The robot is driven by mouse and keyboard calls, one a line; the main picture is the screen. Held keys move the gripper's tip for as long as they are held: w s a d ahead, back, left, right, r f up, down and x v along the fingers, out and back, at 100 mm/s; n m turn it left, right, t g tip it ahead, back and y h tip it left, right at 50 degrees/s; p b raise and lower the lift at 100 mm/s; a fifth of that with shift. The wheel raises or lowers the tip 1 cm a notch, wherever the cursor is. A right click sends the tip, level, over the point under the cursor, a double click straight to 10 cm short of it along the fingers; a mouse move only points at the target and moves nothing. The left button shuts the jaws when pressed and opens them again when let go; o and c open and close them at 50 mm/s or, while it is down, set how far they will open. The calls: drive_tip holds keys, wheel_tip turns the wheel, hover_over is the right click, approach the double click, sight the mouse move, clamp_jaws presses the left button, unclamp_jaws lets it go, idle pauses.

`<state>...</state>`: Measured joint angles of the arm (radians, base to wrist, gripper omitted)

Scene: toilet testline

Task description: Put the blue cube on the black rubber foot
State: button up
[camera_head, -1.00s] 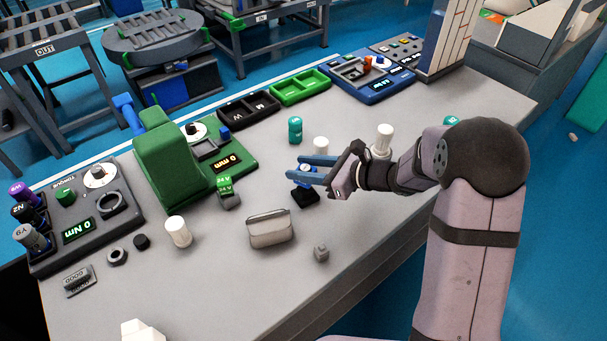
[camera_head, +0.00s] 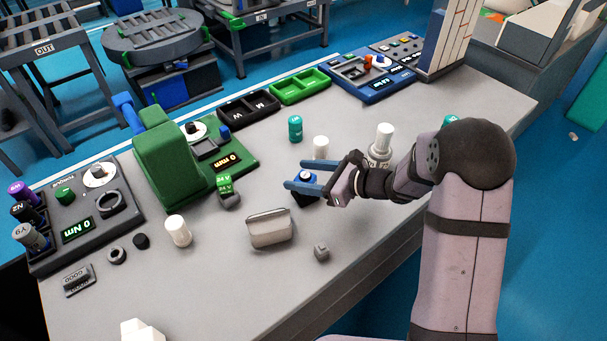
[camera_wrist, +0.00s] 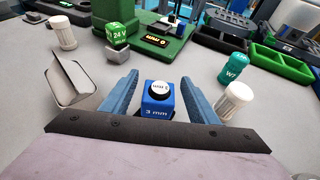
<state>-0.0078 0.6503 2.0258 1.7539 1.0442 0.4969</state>
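The blue cube (camera_head: 305,176) has a white round top. In the wrist view the blue cube (camera_wrist: 158,103) shows a "3 mm" label and stands upright between my fingers. In the head view it sits over the black rubber foot (camera_head: 303,203), seemingly resting on it; one finger partly covers where they meet. My gripper (camera_head: 304,176) is open around the cube. The wrist view of my gripper (camera_wrist: 158,88) shows a clear gap on each side between the blue fingers and the cube.
A white cylinder (camera_head: 321,147) and a teal cylinder (camera_head: 295,129) stand behind the gripper. A green "24 V" block (camera_head: 225,185) stands left. The table's front right is clear.

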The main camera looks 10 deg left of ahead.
drive_tip(key=shift+r, duration=0.15)
drive_tip(key=shift+d+r, duration=0.1)
drive_tip(key=shift+d, duration=0.05)
drive_tip(key=b+v, duration=0.1)
drive_tip(key=v, duration=1)
drive_tip(key=shift+d+r, duration=0.2)
drive_tip(key=shift+d, duration=0.1)
drive_tip(key=shift+s, duration=0.15)
